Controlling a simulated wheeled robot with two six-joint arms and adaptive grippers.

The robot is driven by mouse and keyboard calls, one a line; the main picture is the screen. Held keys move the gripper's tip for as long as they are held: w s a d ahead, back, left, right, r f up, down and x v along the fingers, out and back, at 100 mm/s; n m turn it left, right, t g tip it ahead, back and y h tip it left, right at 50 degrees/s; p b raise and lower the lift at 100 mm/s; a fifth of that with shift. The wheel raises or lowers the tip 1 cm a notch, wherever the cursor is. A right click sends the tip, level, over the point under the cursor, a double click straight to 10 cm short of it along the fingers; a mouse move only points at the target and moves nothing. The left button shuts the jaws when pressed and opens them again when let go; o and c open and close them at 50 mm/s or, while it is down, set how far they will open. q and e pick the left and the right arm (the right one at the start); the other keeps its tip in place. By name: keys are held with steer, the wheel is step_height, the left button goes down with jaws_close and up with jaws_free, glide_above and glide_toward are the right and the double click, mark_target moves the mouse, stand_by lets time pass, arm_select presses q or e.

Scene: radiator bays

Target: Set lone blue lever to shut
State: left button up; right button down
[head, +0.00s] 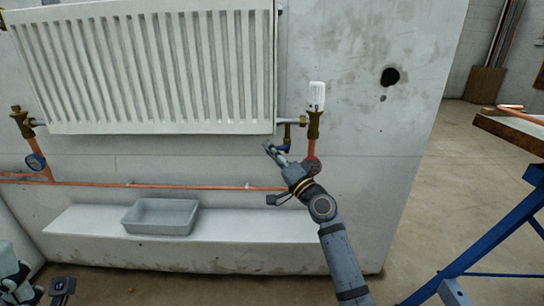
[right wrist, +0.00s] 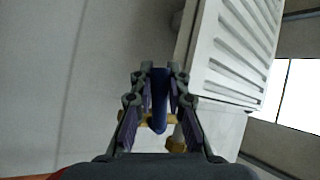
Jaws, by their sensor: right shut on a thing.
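The blue lever (right wrist: 160,88) is between the two fingers of my right gripper (right wrist: 160,75) in the right wrist view. The fingers are shut on it from both sides, and a brass fitting (right wrist: 152,122) shows behind it. In the head view the right gripper (head: 276,151) is below the lower right corner of the radiator, at a small brass valve (head: 287,131). Only a little of the blue lever (head: 286,147) shows there, slanting. Part of my left arm shows at the lower left, but its fingers are not in view.
The white radiator (head: 145,70) hangs just above the right gripper. A copper pipe (head: 200,187) runs below. A grey tray (head: 161,228) sits on the ledge (head: 265,228).

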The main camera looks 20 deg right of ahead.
steer(key=shift+r+m+t+h+b, duration=0.3)
steer(key=shift+m+t+b, duration=0.2)
steer(key=shift+m+b, duration=0.4)
stand_by(0.4)
steer(key=c, duration=1.3)
jaws_free()
steer(key=v, duration=0.8)
